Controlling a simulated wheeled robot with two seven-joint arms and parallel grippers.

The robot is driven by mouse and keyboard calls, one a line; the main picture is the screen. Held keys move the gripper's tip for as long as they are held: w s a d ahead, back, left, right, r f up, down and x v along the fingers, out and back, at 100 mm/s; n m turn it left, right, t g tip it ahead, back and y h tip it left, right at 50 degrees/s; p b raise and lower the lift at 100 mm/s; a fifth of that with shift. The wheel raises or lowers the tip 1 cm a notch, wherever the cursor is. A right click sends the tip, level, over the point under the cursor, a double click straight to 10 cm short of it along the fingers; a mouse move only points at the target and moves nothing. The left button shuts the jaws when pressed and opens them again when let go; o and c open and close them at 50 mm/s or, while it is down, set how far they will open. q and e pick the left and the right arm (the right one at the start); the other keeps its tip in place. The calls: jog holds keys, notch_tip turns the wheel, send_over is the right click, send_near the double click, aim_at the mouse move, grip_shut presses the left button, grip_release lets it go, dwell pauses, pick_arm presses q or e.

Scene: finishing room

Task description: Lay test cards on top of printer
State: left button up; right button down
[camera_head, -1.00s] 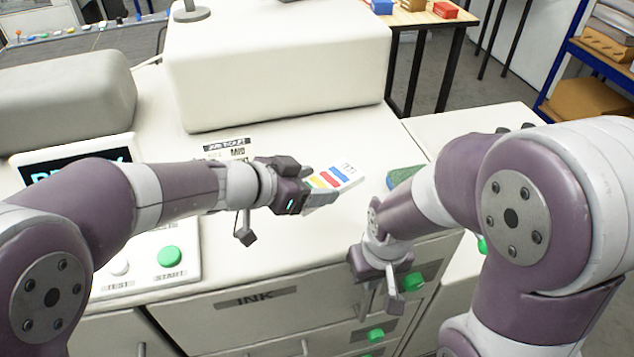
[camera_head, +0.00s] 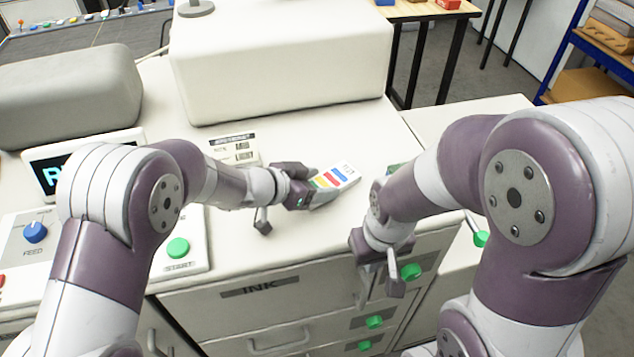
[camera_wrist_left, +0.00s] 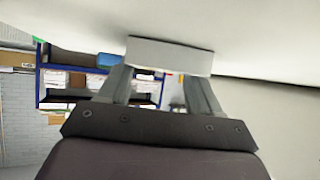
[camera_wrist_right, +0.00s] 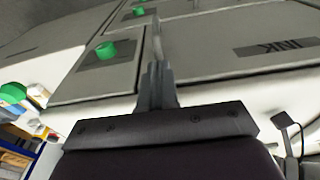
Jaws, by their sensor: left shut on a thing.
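The test cards (camera_head: 336,176) are a white stack with coloured bars on the top face, low over the right part of the printer's top. My left gripper (camera_head: 318,192) is shut on their near left end. In the left wrist view the cards (camera_wrist_left: 170,55) show as a pale edge between the fingers, close to the white surface; I cannot tell whether they touch it. The printer (camera_head: 250,210) is a large white cabinet with a raised block on top. My right gripper (camera_head: 378,282) points down in front of the drawers; in the right wrist view its fingers (camera_wrist_right: 157,85) look together and empty.
A control panel with a green START button (camera_head: 178,248) and a screen (camera_head: 48,178) are at the left. A small label plate (camera_head: 232,148) stands behind my left gripper.

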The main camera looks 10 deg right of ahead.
pick_arm(q)
jog(key=o, duration=1.1)
jog(key=shift+r+p, duration=0.3)
jog(key=shift+p, duration=0.3)
jog(key=shift+s+a+r+b, duration=0.2)
jog(key=shift+a+b, duration=0.25)
jog(key=shift+a, duration=0.15)
jog(key=shift+s+a+r+b, duration=0.2)
jog(key=shift+a+b, duration=0.25)
jog(key=shift+a, duration=0.1)
jog(key=b+v, duration=0.1)
jog(key=v, duration=0.7)
jog(key=shift+r+b, duration=0.1)
jog(key=shift+b, duration=0.2)
jog(key=shift+s+a+r, duration=0.25)
jog(key=shift+a+r, duration=0.1)
jog(key=shift+a, duration=0.05)
